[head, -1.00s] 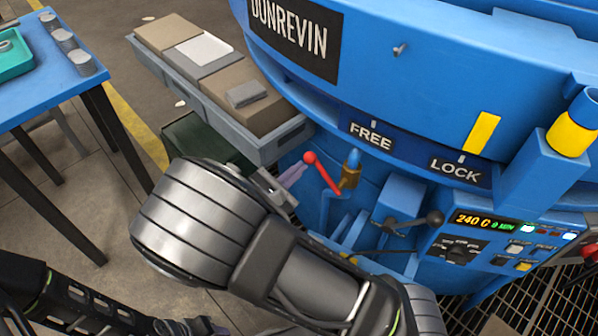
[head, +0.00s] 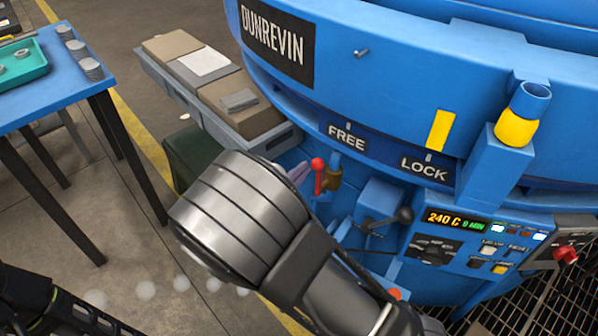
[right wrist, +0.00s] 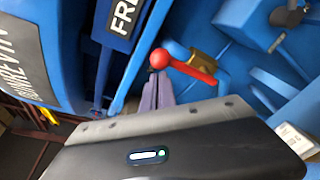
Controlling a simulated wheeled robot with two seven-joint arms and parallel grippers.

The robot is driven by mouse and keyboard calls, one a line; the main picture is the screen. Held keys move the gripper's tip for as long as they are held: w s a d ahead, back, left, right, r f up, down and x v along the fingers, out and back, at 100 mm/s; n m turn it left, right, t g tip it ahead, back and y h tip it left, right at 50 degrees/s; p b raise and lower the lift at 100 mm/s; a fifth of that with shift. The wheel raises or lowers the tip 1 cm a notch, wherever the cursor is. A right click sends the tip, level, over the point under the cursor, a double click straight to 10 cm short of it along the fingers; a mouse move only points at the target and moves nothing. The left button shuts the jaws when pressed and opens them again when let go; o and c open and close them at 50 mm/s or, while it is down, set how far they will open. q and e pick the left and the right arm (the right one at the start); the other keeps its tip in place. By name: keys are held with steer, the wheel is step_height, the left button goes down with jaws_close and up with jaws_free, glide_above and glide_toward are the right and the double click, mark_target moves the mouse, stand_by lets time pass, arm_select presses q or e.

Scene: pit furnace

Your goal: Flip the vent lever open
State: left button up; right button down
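The vent lever (head: 318,178) is a red arm with a round red knob, mounted at a brass valve (head: 332,177) on the blue furnace below the FREE sign. In the right wrist view the red lever (right wrist: 190,65) runs from its knob down to the right, past the brass part (right wrist: 203,60). My right gripper (head: 298,172) has purple fingers, mostly hidden behind my forearm in the head view. In the right wrist view its fingers (right wrist: 157,90) lie together, with their tips at the knob; contact is hard to tell.
A black-knobbed handle (head: 403,215) and a control panel (head: 470,235) reading 240 C are right of the lever. A grey trolley with boxes (head: 205,85) stands behind left. A blue table (head: 60,85) with a teal tray (head: 22,65) is far left.

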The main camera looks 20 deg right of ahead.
arm_select(q)
steer(key=shift+r, duration=0.1)
arm_select(e)
steer(key=shift+s+d, duration=0.2)
steer(key=shift+s, duration=0.05)
steer(key=shift+a, duration=0.1)
arm_select(q)
steer(key=shift+w+a+f, duration=0.25)
steer(key=shift+w+a, duration=0.1)
steer(key=shift+a, duration=0.05)
arm_select(e)
steer(key=s+a, duration=0.3)
steer(key=a, duration=0.8)
steer(key=shift+s+f, duration=0.25)
steer(key=shift+s, duration=0.05)
